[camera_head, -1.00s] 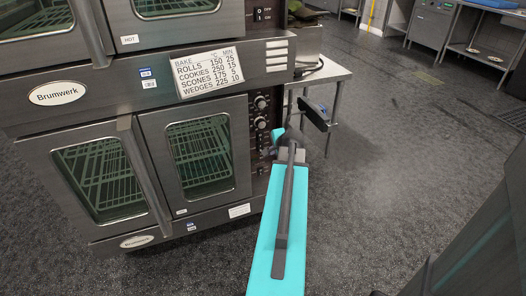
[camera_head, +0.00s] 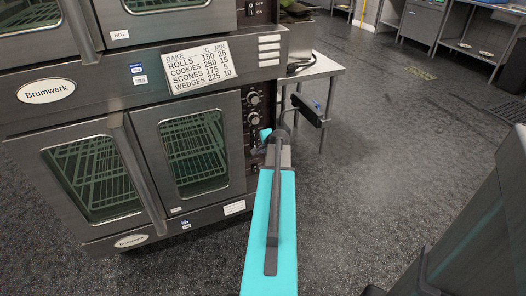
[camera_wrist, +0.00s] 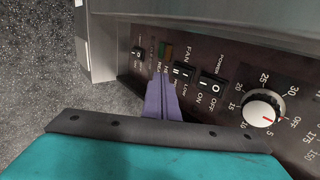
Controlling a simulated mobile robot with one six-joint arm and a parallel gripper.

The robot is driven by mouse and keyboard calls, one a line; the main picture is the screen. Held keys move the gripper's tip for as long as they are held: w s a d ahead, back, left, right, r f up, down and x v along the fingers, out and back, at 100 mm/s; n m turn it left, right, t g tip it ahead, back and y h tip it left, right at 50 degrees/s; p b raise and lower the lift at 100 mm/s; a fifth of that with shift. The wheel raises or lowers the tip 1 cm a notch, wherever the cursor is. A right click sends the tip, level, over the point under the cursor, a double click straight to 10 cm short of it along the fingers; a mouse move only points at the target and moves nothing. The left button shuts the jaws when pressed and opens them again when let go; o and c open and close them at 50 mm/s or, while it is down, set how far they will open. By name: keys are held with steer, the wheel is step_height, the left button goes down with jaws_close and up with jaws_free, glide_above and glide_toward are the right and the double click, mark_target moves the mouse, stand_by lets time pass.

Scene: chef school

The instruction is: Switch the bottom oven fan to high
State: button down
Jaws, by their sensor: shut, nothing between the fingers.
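The bottom oven's dark control panel shows in the head view (camera_head: 254,107) at the right of the oven doors, partly hidden by my arm. In the wrist view the black fan switch (camera_wrist: 183,71) sits beside the word FAN, with LOW printed at one end. The other end's label is partly covered by my fingers. My gripper (camera_wrist: 162,82), with purple fingers, is shut and empty, its tips at the panel just left of the fan switch. I cannot tell whether they touch it. The switch's setting is not clear.
The power switch (camera_wrist: 210,87) is right of the fan switch, and the timer knob (camera_wrist: 262,108) farther right. A steel table (camera_head: 320,70) stands right of the oven; open floor lies beyond.

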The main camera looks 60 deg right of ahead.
mark_target(257, 146)
steer(key=shift+w+d+f, duration=0.3)
steer(key=shift+w+d, duration=0.2)
steer(key=shift+w, duration=0.2)
steer(key=shift+w+d+f, duration=0.3)
steer(key=shift+w+d, duration=0.2)
steer(key=shift+w, duration=0.2)
steer(key=shift+w+d+f, duration=0.3)
steer(key=shift+w+d, duration=0.2)
steer(key=shift+w, duration=0.2)
steer(key=shift+s+d+b, duration=0.1)
steer(key=shift+b, duration=0.2)
